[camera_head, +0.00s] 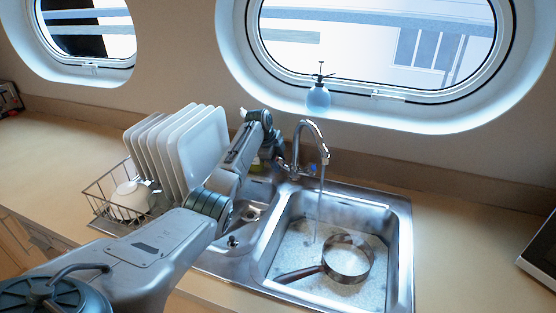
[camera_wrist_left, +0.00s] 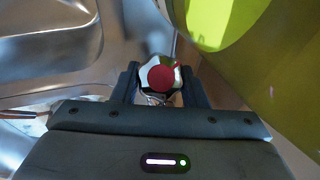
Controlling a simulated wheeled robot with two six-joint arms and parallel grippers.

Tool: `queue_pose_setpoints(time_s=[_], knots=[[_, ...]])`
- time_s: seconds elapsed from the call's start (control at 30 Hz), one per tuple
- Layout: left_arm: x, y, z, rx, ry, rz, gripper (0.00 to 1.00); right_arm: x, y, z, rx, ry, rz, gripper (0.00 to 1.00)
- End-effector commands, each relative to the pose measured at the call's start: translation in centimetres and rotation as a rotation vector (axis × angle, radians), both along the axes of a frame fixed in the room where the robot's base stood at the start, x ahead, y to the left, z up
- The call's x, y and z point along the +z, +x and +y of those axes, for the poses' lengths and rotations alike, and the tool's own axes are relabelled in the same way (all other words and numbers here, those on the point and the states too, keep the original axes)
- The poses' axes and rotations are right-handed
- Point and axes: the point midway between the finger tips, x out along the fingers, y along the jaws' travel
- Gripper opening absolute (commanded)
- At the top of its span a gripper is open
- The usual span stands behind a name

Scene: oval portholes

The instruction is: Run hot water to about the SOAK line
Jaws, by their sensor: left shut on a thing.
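The chrome tap (camera_head: 308,130) arches over the right-hand basin (camera_head: 403,250), and a thin stream of water (camera_head: 319,205) falls from its spout. Foamy water (camera_head: 300,255) covers the basin floor. A pan (camera_head: 347,276) with a brown handle sits in it. I cannot make out a SOAK line. In the left wrist view, my left gripper (camera_wrist_left: 161,84) is shut on the hot tap knob (camera_wrist_left: 161,77), which has a red cap; a finger lies on each side. In the head view my left arm and the tap hide this grip. A blue-marked knob (camera_head: 312,168) shows beside the tap. My right gripper is out of view.
A dish rack (camera_head: 100,205) with white plates (camera_head: 200,145) stands left of the sink. A yellow-green object (camera_wrist_left: 250,50) is close beside my left gripper. A blue spray bottle (camera_head: 318,98) stands by the window. The counter (camera_head: 470,240) right of the sink is mostly clear.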

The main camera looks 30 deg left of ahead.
Motion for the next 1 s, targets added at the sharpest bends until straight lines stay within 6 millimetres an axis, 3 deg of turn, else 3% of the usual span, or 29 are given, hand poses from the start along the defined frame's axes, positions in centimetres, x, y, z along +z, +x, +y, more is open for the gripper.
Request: queue_pose_setpoints(time_s=[0.5,1.0], knots=[[-0.2,0.2,0.0,0.230,-0.121,0.213,0.17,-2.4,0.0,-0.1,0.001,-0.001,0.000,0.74],[-0.2,0.1,0.0,0.272,-0.143,0.255,0.17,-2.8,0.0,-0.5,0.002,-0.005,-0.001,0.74]])
